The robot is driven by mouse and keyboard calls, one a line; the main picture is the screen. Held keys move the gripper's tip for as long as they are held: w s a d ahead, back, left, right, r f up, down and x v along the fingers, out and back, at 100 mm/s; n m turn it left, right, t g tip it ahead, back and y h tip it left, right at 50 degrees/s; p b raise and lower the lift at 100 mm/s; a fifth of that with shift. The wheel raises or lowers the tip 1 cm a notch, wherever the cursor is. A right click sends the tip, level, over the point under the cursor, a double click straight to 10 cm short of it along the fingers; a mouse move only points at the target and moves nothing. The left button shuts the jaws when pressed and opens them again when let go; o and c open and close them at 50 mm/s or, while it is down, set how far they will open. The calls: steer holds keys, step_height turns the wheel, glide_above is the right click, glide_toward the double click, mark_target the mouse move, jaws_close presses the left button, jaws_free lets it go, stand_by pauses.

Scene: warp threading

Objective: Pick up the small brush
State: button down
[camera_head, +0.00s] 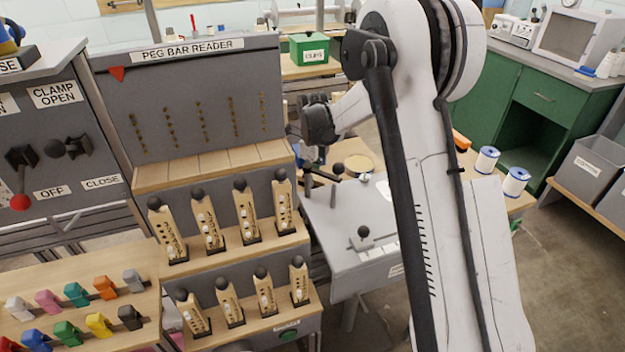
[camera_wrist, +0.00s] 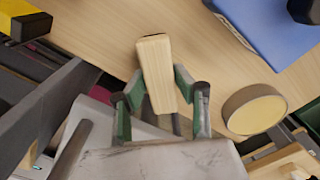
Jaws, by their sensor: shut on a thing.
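In the wrist view, my gripper (camera_wrist: 163,98) has its green-sided fingers closed on both sides of a pale wooden block-like piece, which I take to be the small brush (camera_wrist: 155,62). The piece points up the picture, tilted slightly left, and stands out past the fingertips. No bristles show. The wooden bench top lies behind it; I cannot tell whether the brush touches it. In the head view, the end of my arm hangs over the bench behind the grey machine, and the brush cannot be made out.
A round tan-topped tin (camera_wrist: 254,109) is close to the right of the fingers. A blue object (camera_wrist: 265,30) lies at upper right, a yellow and black one (camera_wrist: 22,25) at upper left. In the head view, a green box (camera_head: 309,48) and white thread spools (camera_head: 515,181) stand nearby.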

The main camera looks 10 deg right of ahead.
step_height(320, 180, up, 10)
steer(key=shift+p, duration=0.7)
